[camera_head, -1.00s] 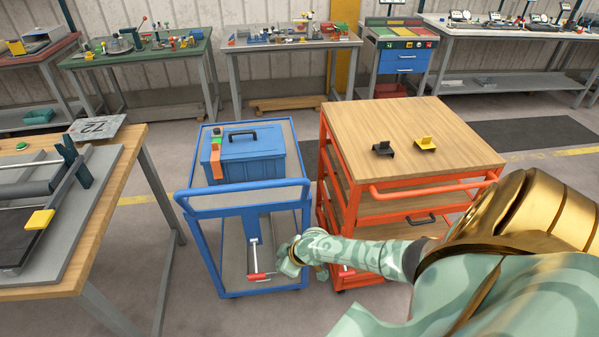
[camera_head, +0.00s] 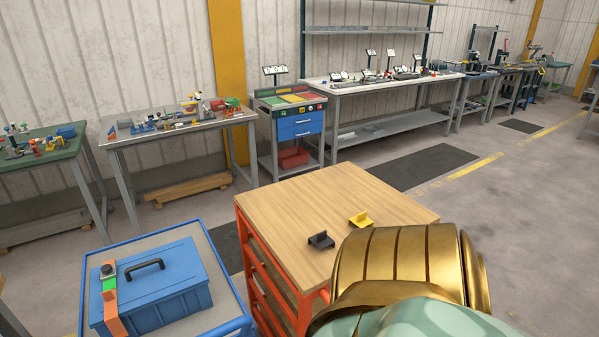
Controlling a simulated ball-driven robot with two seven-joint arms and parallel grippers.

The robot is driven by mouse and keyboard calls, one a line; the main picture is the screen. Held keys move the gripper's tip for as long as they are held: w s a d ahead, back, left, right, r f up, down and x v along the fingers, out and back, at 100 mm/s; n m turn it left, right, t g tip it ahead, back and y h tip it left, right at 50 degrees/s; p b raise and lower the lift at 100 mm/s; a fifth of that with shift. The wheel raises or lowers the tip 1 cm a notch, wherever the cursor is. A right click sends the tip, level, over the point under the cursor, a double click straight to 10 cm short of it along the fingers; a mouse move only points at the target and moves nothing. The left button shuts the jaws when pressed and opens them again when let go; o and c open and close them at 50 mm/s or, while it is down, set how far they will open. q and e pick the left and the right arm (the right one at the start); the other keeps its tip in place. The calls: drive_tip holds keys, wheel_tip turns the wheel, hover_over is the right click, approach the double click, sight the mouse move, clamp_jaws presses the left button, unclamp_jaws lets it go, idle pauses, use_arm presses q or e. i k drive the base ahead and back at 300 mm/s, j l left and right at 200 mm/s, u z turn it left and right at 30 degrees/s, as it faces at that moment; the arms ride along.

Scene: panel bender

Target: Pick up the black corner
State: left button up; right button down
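The black corner (camera_head: 321,241) lies on the wooden top (camera_head: 300,200) of the orange cart, near its front edge. A yellow corner (camera_head: 360,219) lies just to its right and a little farther back. Nothing touches the black corner. My gold and pale green arm covers the lower right of the view, close to the front of the cart. Neither of my grippers is in view.
A blue cart (camera_head: 217,243) with a blue toolbox (camera_head: 155,285) stands left of the orange cart (camera_head: 262,285). Benches with small parts line the back wall. A dark mat (camera_head: 422,166) lies on open floor behind right.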

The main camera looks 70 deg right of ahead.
sight(321, 240)
drive_tip(key=i+l+z, duration=0.1)
drive_tip(key=z, duration=0.3)
drive_tip(key=i+l+z, duration=0.1)
drive_tip(key=z, duration=0.3)
drive_tip(key=i+z, duration=0.25)
drive_tip(key=z, duration=0.15)
drive_tip(key=i+z, duration=0.15)
drive_tip(key=z, duration=1.4)
drive_tip(key=u, duration=0.5)
